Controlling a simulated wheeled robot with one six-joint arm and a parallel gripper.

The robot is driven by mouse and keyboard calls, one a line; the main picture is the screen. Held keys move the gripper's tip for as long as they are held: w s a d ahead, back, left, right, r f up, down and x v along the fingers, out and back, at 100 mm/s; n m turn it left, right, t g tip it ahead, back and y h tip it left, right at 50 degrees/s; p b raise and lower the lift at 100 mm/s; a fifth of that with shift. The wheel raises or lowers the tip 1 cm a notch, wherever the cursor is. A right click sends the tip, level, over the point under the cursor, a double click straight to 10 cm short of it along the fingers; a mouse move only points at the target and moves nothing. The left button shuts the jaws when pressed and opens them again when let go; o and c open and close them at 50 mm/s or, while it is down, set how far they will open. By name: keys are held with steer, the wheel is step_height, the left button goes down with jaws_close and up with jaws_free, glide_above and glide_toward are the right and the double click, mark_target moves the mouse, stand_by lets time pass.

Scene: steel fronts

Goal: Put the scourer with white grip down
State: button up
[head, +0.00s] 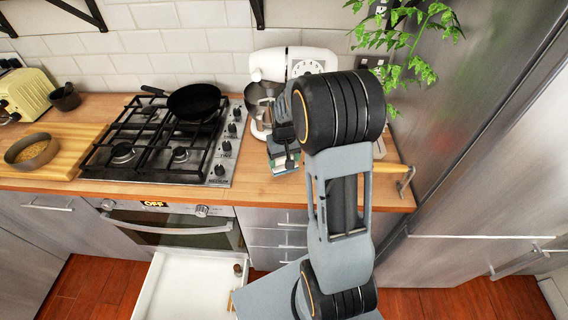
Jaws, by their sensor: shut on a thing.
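My gripper (284,158) is over the wooden counter, right of the stove and in front of the white stand mixer. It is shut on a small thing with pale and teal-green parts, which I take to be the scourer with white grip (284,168). The jaws and my arm hide much of it. I cannot tell whether it touches the counter.
A gas stove (165,140) with a black pan (194,101) is left. The stand mixer (296,62) is close behind my gripper. A wooden-handled tool (395,169) lies right. An open white drawer (185,285) is below. Bare counter (255,185) shows in front.

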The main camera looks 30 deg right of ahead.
mark_target(283, 166)
steer(key=shift+d+f, duration=0.1)
steer(key=shift+f, duration=1.55)
steer(key=shift+f, duration=0.1)
steer(key=o, duration=0.8)
step_height(283, 166, up, 11)
steer(key=shift+r+b, duration=0.2)
steer(key=shift+b, duration=0.2)
steer(key=s+a+r+t, duration=0.2)
steer(key=s+a+r, duration=0.1)
steer(key=s, duration=0.5)
steer(key=s+a+r+n+t, duration=0.1)
steer(key=s+a+r+t, duration=0.1)
steer(key=s+a, duration=0.4)
steer(key=shift+s+a+r+t, duration=0.3)
steer(key=shift+s+r, duration=0.35)
steer(key=shift+s, duration=0.2)
